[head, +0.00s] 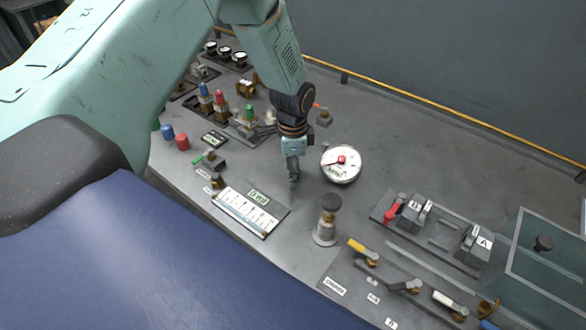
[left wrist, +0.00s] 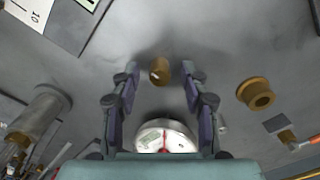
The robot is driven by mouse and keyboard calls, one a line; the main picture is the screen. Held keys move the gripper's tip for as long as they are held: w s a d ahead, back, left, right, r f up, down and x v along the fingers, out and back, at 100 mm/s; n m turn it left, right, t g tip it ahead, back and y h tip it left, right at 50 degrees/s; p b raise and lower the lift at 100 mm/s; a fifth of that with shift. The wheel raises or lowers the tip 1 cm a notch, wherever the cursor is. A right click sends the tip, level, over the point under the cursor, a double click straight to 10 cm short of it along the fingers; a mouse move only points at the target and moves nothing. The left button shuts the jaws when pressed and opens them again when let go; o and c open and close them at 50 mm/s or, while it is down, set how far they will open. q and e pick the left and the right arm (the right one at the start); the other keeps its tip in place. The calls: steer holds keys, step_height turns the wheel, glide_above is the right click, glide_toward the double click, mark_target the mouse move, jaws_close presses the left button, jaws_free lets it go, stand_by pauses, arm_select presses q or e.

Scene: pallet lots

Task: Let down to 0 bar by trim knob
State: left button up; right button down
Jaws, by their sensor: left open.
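A round white pressure gauge (head: 341,164) with a red hub and needle stands on the grey bench; its reading is too small to tell. It also shows at the bottom of the left wrist view (left wrist: 166,136). My left gripper (head: 294,180) points down just left of the gauge. In the left wrist view its two fingers (left wrist: 160,90) are apart, with nothing held. A small brass knob (left wrist: 160,70) sits on the bench between and beyond the fingertips; I cannot tell if they touch it. The gripper hides it in the head view. My right gripper is not in view.
A silver post with a black top (head: 328,216) stands right of a tilted scale card (head: 246,210). A brass fitting (left wrist: 255,93) lies to the right in the wrist view. Levers (head: 400,285) fill the front right.

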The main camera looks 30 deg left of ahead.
arm_select(q)
step_height(320, 180, up, 12)
stand_by(0.6)
steer(key=shift+s, duration=0.1)
stand_by(0.4)
